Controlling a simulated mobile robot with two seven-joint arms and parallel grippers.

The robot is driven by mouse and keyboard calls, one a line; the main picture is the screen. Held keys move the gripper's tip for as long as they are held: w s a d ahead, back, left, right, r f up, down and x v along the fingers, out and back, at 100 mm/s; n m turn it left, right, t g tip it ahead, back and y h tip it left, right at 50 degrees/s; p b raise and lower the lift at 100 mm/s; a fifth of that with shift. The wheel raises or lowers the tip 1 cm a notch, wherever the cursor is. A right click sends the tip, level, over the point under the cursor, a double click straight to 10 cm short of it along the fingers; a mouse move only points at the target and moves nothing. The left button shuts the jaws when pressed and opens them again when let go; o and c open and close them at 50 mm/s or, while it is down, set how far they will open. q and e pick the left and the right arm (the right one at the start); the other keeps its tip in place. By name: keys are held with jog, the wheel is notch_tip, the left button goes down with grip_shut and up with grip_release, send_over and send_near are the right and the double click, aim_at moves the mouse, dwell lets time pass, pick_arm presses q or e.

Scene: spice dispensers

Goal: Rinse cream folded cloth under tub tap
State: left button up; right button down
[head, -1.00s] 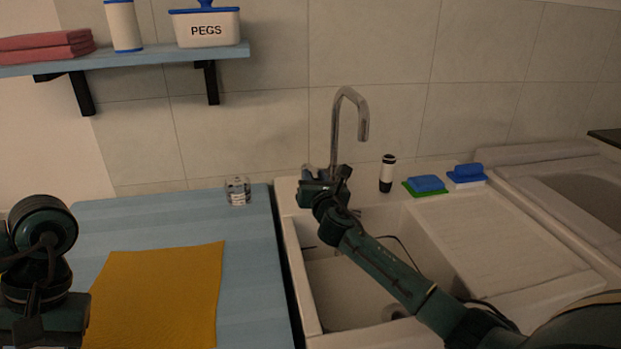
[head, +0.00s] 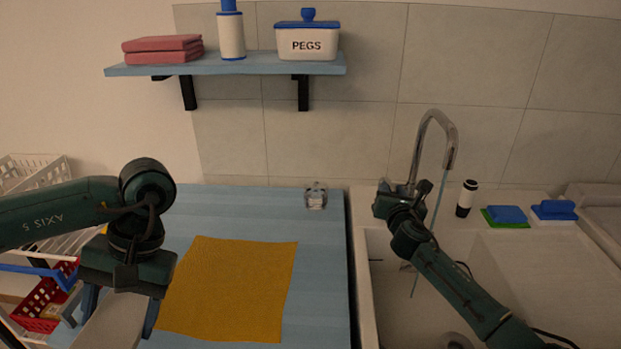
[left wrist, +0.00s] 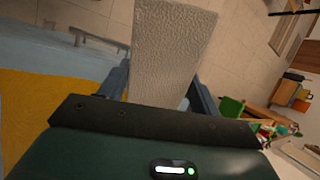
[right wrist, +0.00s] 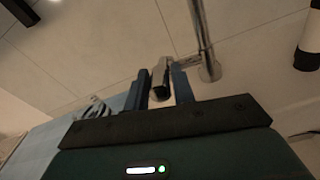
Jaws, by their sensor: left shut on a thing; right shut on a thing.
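The cream folded cloth (head: 112,326) hangs between the fingers of my left gripper (head: 120,308), which is shut on it. It also fills the middle of the left wrist view (left wrist: 170,50). The tub tap (head: 420,150) is a tall chrome gooseneck at the back of the white tub (head: 366,290). My right gripper (head: 388,192) is beside the tap's base. In the right wrist view its fingers (right wrist: 163,78) are shut on the tap's lever (right wrist: 160,82). A thin bluish water stream (head: 431,222) falls from the spout into the tub.
A mustard mat (head: 230,285) lies on the blue counter (head: 325,260) beside the tub. A small glass object (head: 316,197) stands at the counter's back. A shelf (head: 250,65) is above.

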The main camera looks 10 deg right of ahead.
jog(key=c, duration=1.2)
grip_release()
jog(key=shift+o, duration=0.2)
jog(key=f+v, duration=0.1)
jog(key=v, duration=1.1)
jog(key=shift+r, duration=0.4)
jog(key=shift+s+f, duration=0.1)
